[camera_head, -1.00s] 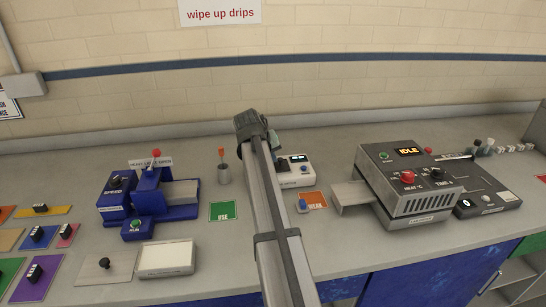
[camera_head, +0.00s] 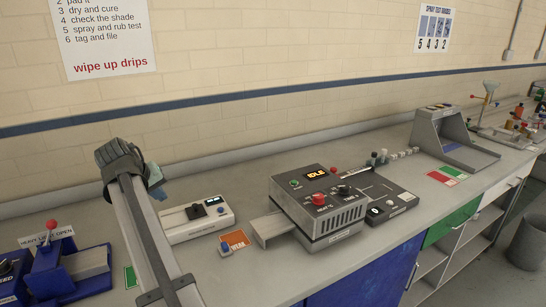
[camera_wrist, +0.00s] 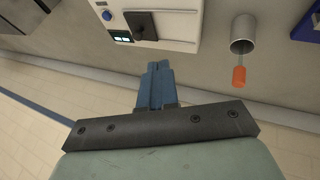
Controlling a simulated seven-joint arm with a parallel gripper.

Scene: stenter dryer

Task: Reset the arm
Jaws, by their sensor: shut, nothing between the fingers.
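My arm rises from the bottom of the head view, its elbow end upright in front of the bench. Part of my gripper (camera_head: 156,180) shows as a blue-grey shape behind the arm, mostly hidden by it. In the wrist view my gripper's blue fingers (camera_wrist: 155,85) are together, with nothing between them. They point toward the white instrument (camera_wrist: 165,20), which has a blue button and a black part. The same white instrument (camera_head: 197,219) stands on the bench right of my arm in the head view.
The grey dryer (camera_head: 318,205) reads IDLE, with its tray jutting left. An orange card (camera_head: 235,239) lies beside it. A blue machine (camera_head: 62,270) stands at lower left. A metal cup (camera_wrist: 243,35) with an orange-ended tool (camera_wrist: 239,77) is near my gripper in the wrist view.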

